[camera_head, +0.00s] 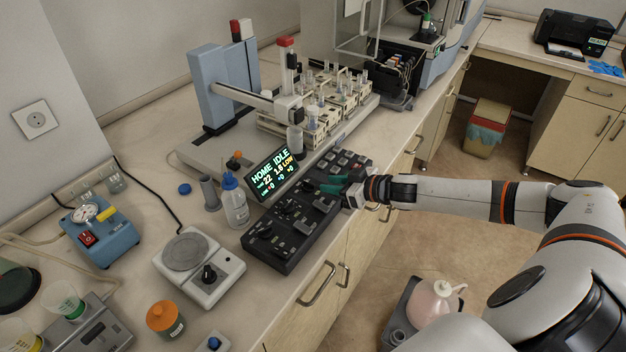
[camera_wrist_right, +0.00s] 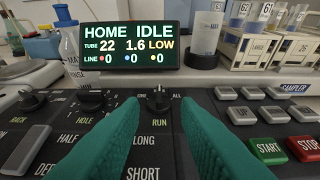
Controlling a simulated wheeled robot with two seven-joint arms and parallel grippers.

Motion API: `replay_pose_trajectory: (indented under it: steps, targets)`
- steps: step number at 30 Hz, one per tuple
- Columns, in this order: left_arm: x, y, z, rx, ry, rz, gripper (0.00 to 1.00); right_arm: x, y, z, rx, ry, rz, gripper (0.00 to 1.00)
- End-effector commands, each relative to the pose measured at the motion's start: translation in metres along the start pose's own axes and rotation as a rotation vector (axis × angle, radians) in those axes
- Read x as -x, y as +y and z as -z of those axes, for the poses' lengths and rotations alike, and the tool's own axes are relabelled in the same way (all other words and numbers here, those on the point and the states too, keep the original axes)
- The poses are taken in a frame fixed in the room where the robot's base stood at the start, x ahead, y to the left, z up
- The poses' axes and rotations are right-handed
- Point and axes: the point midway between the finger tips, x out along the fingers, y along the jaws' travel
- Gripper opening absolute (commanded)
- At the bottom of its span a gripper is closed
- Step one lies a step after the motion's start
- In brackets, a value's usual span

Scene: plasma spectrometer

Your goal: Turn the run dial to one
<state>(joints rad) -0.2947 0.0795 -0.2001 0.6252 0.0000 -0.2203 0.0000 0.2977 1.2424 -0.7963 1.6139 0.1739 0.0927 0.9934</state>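The run dial (camera_wrist_right: 158,98) is a small black knob on the dark control panel (camera_head: 287,232), with "RUN" printed below it and "ALL" at its right; the label at its left is partly hidden. Its exact pointer setting is hard to tell. My right gripper (camera_wrist_right: 163,106) has two teal fingers, spread apart, one on each side of the dial with the knob visible between and beyond the tips. In the head view the right gripper (camera_head: 331,186) is over the panel. The panel's display (camera_head: 272,172) reads "HOME IDLE". My left gripper is not in view.
Two more black knobs (camera_wrist_right: 92,99) stand left of the dial, with rocker switches nearer. Green START (camera_wrist_right: 268,151) and red STOP (camera_wrist_right: 304,148) buttons sit at the right. A white bottle (camera_head: 234,204) stands left of the display. Tube racks (camera_head: 318,115) stand behind.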

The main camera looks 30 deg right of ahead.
Motion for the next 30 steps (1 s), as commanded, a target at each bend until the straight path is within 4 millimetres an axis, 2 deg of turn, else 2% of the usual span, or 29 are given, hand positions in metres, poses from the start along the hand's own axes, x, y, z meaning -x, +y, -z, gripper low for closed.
replay_pose_trajectory:
  steps: [2,12,18,26,30]
  targets:
    - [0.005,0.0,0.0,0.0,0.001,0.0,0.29,-0.009,0.001,-0.005,0.004,-0.003,-0.002,0.29]
    - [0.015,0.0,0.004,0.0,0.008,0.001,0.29,-0.057,0.001,-0.002,0.0,-0.001,-0.001,0.29]
    - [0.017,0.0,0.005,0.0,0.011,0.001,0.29,-0.067,0.001,-0.001,0.002,0.001,-0.001,0.29]
    - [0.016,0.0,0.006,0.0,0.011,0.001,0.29,-0.068,0.001,0.0,0.002,0.001,-0.001,0.29]
    - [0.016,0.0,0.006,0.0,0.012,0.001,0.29,-0.068,0.001,0.0,0.002,0.001,-0.001,0.06]
